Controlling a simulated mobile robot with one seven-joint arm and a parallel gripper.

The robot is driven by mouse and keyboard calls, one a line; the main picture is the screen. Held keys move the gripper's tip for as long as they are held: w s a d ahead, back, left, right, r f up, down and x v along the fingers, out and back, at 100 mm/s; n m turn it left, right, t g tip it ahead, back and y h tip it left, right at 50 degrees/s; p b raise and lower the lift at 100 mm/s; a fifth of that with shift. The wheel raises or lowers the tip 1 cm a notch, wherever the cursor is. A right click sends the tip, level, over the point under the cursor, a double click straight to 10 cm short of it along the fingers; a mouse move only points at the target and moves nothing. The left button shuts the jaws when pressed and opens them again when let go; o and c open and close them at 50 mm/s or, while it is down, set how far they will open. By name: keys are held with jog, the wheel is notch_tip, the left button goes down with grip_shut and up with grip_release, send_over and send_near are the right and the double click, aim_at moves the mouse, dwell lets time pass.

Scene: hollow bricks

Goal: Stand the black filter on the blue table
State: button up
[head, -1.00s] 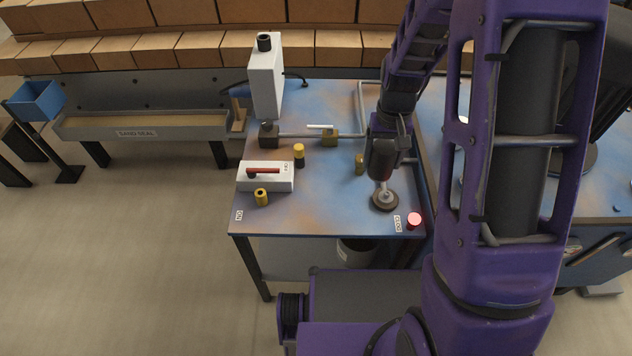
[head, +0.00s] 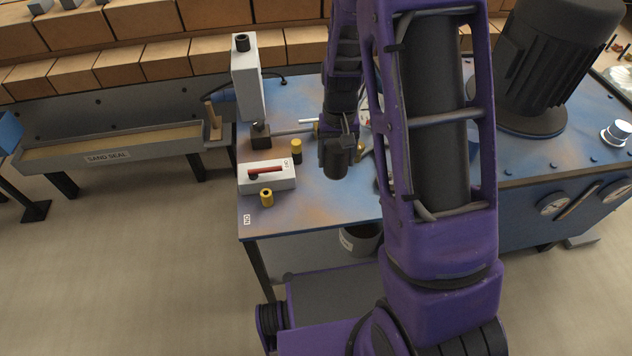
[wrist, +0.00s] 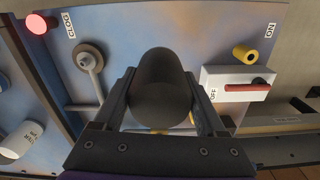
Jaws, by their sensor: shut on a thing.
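The black filter (head: 335,160) is a dark cylinder. My gripper (head: 338,137) is shut on it and holds it over the blue table (head: 318,205), behind the table's front edge. In the wrist view the filter (wrist: 162,92) sits between the two fingers of my gripper (wrist: 160,78), its rounded end facing away from the palm. It looks roughly upright in the head view. The gap between its lower end and the table top is hard to judge.
A white box with a red lever (head: 267,177), a yellow hollow piece (head: 267,198) and a yellow-topped black cylinder (head: 297,150) stand left of the filter. A lit red button (wrist: 37,23) and round-ended lever (wrist: 90,57) are opposite. The front middle of the table looks clear.

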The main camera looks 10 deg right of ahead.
jog(key=shift+a+f, duration=0.2)
notch_tip(320, 180, down, 10)
jog(key=shift+a+r+b, duration=0.1)
jog(key=shift+b, duration=0.8)
jog(key=o, duration=1.4)
notch_tip(320, 180, up, 12)
jog(key=shift+p, duration=1)
